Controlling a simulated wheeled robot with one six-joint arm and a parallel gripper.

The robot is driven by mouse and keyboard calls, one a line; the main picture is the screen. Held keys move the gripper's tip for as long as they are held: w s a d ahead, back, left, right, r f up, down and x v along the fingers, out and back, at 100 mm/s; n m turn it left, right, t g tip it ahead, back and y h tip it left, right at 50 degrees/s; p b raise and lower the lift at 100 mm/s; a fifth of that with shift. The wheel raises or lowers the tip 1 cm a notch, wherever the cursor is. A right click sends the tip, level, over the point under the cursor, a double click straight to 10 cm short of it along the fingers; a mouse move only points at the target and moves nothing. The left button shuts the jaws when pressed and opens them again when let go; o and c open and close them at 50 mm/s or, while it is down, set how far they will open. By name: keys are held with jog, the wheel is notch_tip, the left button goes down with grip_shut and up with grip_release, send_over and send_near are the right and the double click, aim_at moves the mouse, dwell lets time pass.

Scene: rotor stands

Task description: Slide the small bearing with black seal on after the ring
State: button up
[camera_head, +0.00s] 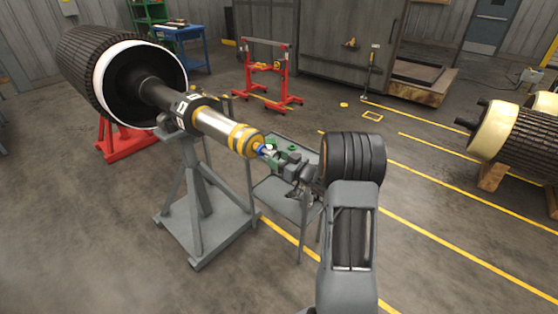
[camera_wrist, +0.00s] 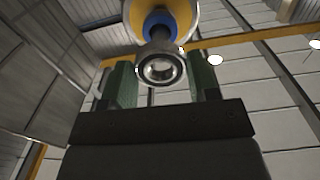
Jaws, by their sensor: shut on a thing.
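A rotor (camera_head: 125,75) has a steel shaft (camera_head: 215,122) that reaches right and toward me, with yellow bands (camera_head: 246,140) near its free end. A blue part (camera_head: 261,149) shows at the tip, and also in the wrist view (camera_wrist: 158,20). My gripper (camera_head: 272,155) is at this tip. In the wrist view its green fingers are shut on a small bearing (camera_wrist: 161,69), a grey ring with a dark face and bright inner rim. The bearing is in front of the blue part, in line with it; I cannot tell whether they touch. The ring is not clearly identifiable.
A grey stand (camera_head: 205,210) supports the shaft. A small grey table (camera_head: 285,197) is below my gripper, partly hidden by it. A red frame stand (camera_head: 268,75) and a blue table (camera_head: 185,35) are farther back. Another rotor (camera_head: 525,130) lies at the right. Floor between is mostly clear.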

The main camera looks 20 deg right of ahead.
aim_at(269, 154)
jog(key=shift+b+x, duration=0.3)
jog(key=shift+x, duration=0.7)
dwell(0.4)
jog(key=shift+x, duration=1.05)
jog(key=shift+w+a+b, duration=0.2)
jog(key=shift+w+b, duration=0.15)
dwell(0.4)
jog(key=o, duration=1.2)
jog(key=shift+o, duration=0.2)
jog(key=shift+s, duration=0.1)
jog(key=v, duration=0.9)
dwell(0.6)
dwell(0.4)
